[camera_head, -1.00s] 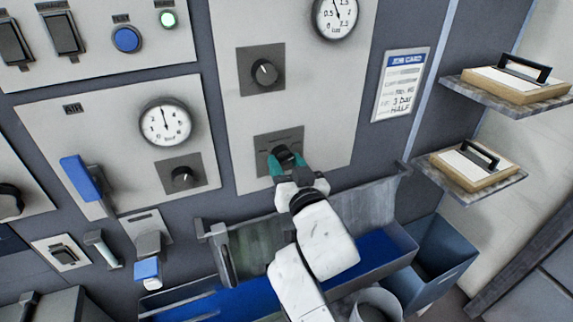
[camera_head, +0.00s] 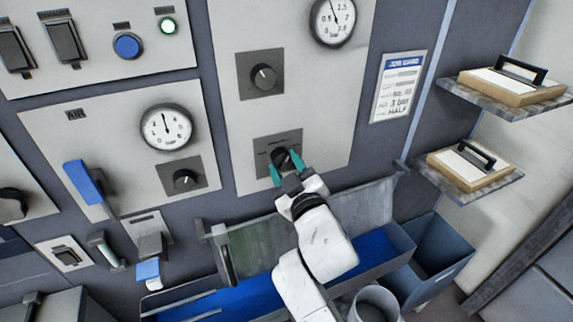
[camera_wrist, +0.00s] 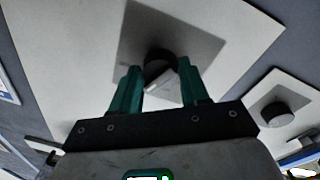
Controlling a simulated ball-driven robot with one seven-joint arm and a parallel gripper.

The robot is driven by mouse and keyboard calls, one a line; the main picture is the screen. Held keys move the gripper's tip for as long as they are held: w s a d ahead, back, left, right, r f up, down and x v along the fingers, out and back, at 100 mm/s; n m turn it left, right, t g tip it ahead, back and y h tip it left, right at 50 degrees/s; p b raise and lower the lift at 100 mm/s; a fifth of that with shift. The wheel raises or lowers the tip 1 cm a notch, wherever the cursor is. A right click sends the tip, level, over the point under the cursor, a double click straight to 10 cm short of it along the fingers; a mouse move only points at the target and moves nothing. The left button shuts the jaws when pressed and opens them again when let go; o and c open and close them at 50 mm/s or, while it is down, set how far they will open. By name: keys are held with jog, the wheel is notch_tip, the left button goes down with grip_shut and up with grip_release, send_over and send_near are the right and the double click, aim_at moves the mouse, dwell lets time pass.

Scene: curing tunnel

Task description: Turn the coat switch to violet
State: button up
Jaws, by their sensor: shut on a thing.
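The coat switch appears to be the black knob (camera_head: 281,158) on the lower dark grey square plate (camera_head: 266,145) of the middle panel; the marks on the plate are too small to read. My gripper (camera_head: 286,172) has its green fingers on either side of this knob, shut on it. In the wrist view the knob (camera_wrist: 159,67) sits between the fingertips (camera_wrist: 158,75), with a pale face or pointer partly showing. The fingers hide part of the knob in the head view, so I cannot tell which mark it points at.
Another knob (camera_head: 263,77) and a gauge (camera_head: 334,20) are above on the same panel. A job card (camera_head: 398,87) hangs to the right, with two shelves (camera_head: 512,103) beyond. A trough with blue inside (camera_head: 384,249) lies below my arm. A blue lever (camera_head: 82,184) is left.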

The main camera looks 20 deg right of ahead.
jog(key=shift+n, duration=0.3)
jog(key=o, duration=1)
jog(key=shift+o, duration=0.2)
jog(key=s+b, duration=0.2)
jog(key=s, duration=0.9)
jog(key=shift+a+f+b, duration=0.3)
jog(key=shift+b, duration=0.05)
jog(key=shift+w, duration=0.1)
